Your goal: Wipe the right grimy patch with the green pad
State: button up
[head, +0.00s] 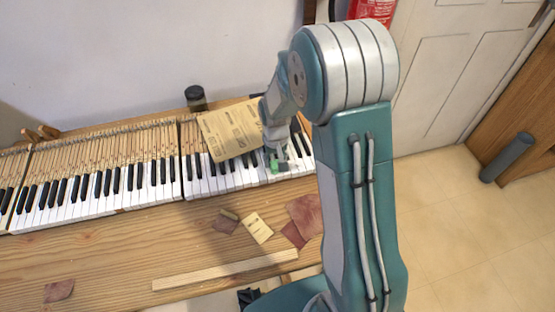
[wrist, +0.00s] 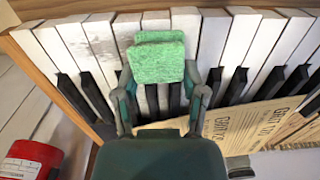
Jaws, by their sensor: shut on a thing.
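The green pad (wrist: 159,62) is between the two fingers of my gripper (wrist: 161,84) in the wrist view, and the gripper is shut on it. The pad lies over white piano keys (wrist: 105,42); I cannot tell whether it touches them. Greyish smudges show on white keys around the pad, but the edges of the right grimy patch are not clear, and the pad may hide part of it. In the head view the pad (head: 274,166) shows small and green below my gripper (head: 276,156), over the right part of the keyboard (head: 150,174).
A printed tan sheet (head: 230,130) lies across the keys close to my gripper. A dark jar (head: 196,98) stands behind the keyboard. Sandpaper pieces (head: 305,213), a small card (head: 257,228) and a wooden strip (head: 225,270) lie on the wooden bench (head: 120,250) in front.

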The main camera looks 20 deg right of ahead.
jog(key=shift+a, duration=0.3)
jog(key=shift+a+r, duration=0.1)
jog(key=shift+a, duration=0.1)
jog(key=shift+r, duration=0.95)
jog(key=shift+d+r, duration=0.25)
jog(key=shift+r, duration=0.3)
jog(key=shift+d+r, duration=0.25)
jog(key=shift+r, duration=1)
jog(key=shift+a+r, duration=0.25)
jog(key=shift+r, duration=0.25)
jog(key=shift+a+r, duration=0.25)
jog(key=shift+r, duration=0.25)
jog(key=shift+d+r, duration=0.15)
jog(key=shift+d, duration=0.1)
jog(key=shift+d, duration=0.1)
